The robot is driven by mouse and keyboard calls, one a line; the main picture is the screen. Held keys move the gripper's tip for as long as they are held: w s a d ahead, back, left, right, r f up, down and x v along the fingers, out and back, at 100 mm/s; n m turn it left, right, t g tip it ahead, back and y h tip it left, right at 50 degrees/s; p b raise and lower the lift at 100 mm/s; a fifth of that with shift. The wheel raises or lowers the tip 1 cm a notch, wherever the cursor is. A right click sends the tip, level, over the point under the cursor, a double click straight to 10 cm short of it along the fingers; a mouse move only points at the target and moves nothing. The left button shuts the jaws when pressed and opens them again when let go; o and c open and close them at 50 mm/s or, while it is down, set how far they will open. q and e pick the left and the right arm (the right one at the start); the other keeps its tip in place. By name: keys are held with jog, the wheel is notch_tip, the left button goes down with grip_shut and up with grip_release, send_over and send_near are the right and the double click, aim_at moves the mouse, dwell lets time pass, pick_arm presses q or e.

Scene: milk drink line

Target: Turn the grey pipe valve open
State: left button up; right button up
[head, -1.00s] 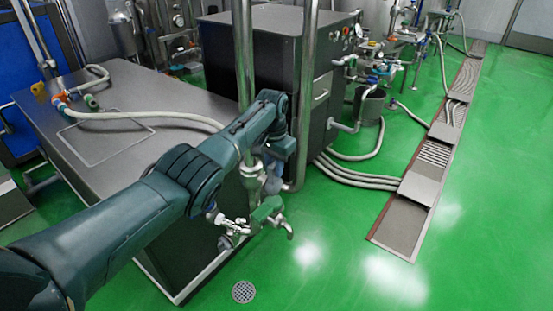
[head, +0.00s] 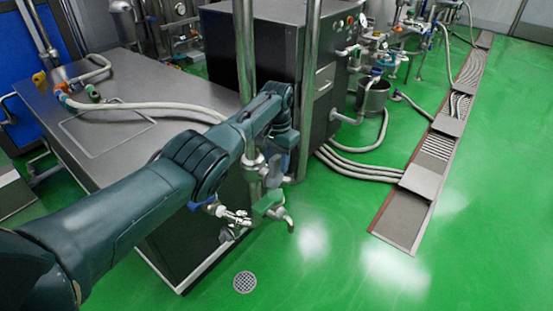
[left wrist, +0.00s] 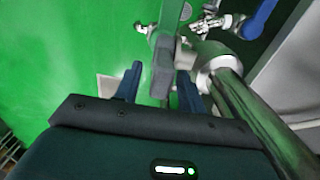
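The grey pipe valve's handle (head: 274,171) stands on the pipe fitting beside the steel column, just below my left gripper (head: 280,152). In the left wrist view the grey handle (left wrist: 162,66) lies between the two dark blue fingertips of my left gripper (left wrist: 158,82). A gap shows on each side of the handle, so the fingers are open around it and not closed on it. A green valve handle (head: 267,203) sits lower on the same pipework, and a blue handle (head: 204,203) is to its left. My right gripper is not in view.
A vertical steel pipe (head: 245,55) and a second one (head: 309,80) rise close to my left arm. A steel-topped cabinet (head: 110,125) is on the left. The green floor (head: 340,260) in front is open, with a round drain (head: 244,282).

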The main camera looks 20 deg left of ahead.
pick_arm(q)
notch_tip(320, 180, up, 13)
jog(key=shift+p, duration=0.3)
dwell(0.7)
